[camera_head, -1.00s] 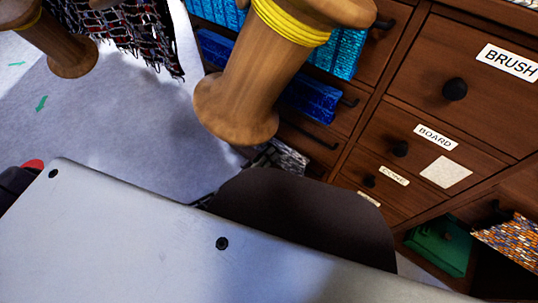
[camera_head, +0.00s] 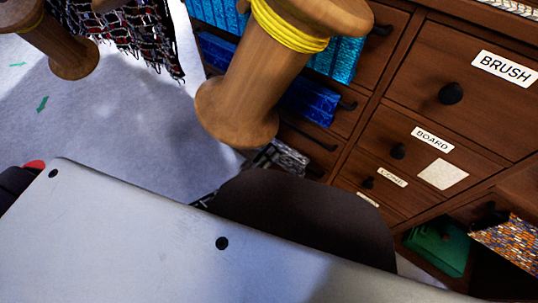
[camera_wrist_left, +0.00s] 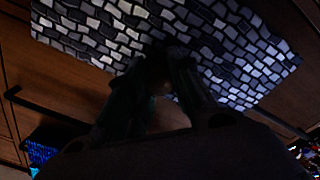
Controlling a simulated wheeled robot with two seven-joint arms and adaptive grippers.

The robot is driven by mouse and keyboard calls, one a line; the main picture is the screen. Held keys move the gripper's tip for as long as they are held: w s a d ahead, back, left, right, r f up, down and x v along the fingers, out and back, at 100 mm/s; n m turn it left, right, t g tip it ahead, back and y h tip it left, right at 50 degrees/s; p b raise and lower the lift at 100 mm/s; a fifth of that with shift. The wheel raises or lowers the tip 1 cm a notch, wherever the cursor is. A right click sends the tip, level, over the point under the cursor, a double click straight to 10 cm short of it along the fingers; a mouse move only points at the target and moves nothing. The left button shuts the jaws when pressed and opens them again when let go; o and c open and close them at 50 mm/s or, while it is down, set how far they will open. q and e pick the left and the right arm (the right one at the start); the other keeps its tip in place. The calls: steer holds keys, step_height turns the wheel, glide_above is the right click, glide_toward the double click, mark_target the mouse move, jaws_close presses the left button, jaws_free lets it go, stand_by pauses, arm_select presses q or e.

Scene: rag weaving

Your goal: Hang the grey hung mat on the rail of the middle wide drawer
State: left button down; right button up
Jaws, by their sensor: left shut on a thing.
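The grey mat (camera_wrist_left: 190,45), woven in light and dark patches, fills the upper part of the left wrist view in front of brown drawer fronts. My left gripper (camera_wrist_left: 160,65) is shut on its lower middle part. In the head view a corner of the mat (camera_head: 286,157) and my left gripper (camera_head: 262,158) show just below a big wooden spool, near the lower wide drawers; most of both is hidden. A bare dark rail (camera_head: 308,136) shows on a wide drawer there, and a dark rail (camera_wrist_left: 45,112) shows left of the gripper in the wrist view. My right gripper is out of view.
Blue mats (camera_head: 312,103) hang on the upper wide drawers. The large spool with yellow yarn (camera_head: 240,95) blocks part of the view. Labelled drawers with round knobs (camera_head: 451,93) stand to the right. Grey floor (camera_head: 120,120) lies open at left.

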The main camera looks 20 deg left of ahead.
arm_select(q)
steer(key=shift+r+p, duration=1.15)
steer(key=shift+r, duration=0.25)
steer(key=shift+f, duration=0.1)
